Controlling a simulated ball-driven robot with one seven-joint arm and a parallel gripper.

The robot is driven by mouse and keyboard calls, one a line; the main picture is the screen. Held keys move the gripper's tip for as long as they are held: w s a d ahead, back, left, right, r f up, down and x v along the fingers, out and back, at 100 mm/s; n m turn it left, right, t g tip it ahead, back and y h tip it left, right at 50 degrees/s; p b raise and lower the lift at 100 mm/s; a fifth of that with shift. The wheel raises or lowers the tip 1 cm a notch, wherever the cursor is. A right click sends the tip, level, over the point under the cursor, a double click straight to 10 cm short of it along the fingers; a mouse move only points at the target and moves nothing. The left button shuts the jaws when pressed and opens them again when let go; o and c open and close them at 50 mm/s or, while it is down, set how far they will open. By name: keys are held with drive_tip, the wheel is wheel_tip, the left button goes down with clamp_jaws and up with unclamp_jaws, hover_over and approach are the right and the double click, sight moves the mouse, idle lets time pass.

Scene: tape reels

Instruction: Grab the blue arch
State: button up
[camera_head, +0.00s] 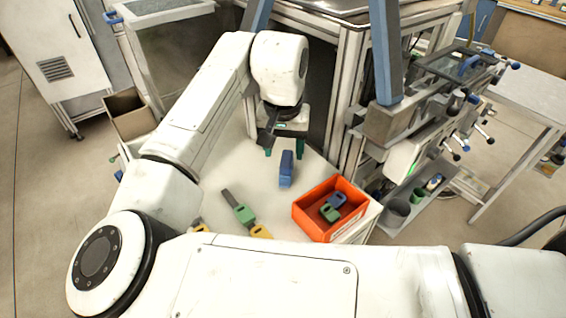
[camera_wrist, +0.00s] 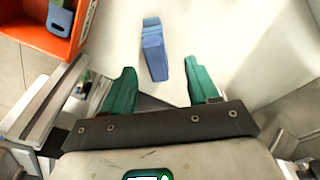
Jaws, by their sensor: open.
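The blue arch (camera_head: 287,169) stands on the pale table, left of the orange bin and apart from it. In the wrist view the blue arch (camera_wrist: 154,50) lies just beyond the gap between my two green fingers, and its near end reaches in between the tips. My gripper (camera_head: 284,153) is open and empty, with one finger to each side of the arch's line. In the wrist view my gripper (camera_wrist: 160,68) touches nothing that I can make out. The height between fingertips and arch is hard to tell.
An orange bin (camera_head: 309,222) holding blue and green pieces stands at the table's right edge. A green piece (camera_head: 244,214) with a dark grey part and a yellow piece (camera_head: 260,232) lie at the near left. A metal machine frame (camera_head: 338,105) stands behind. The table around the arch is clear.

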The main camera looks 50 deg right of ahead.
sight(286, 159)
drive_tip(key=shift+d+f+p, duration=0.15)
drive_tip(key=shift+d+f, duration=0.05)
drive_tip(key=shift+f, duration=0.95)
drive_tip(key=shift+d+f+p, duration=0.1)
drive_tip(key=shift+d+f, duration=0.1)
drive_tip(key=shift+f, duration=0.95)
drive_tip(key=shift+d+f+p, duration=0.15)
drive_tip(key=shift+d+f, duration=0.05)
drive_tip(key=shift+f, duration=0.95)
drive_tip(key=c, duration=1.1)
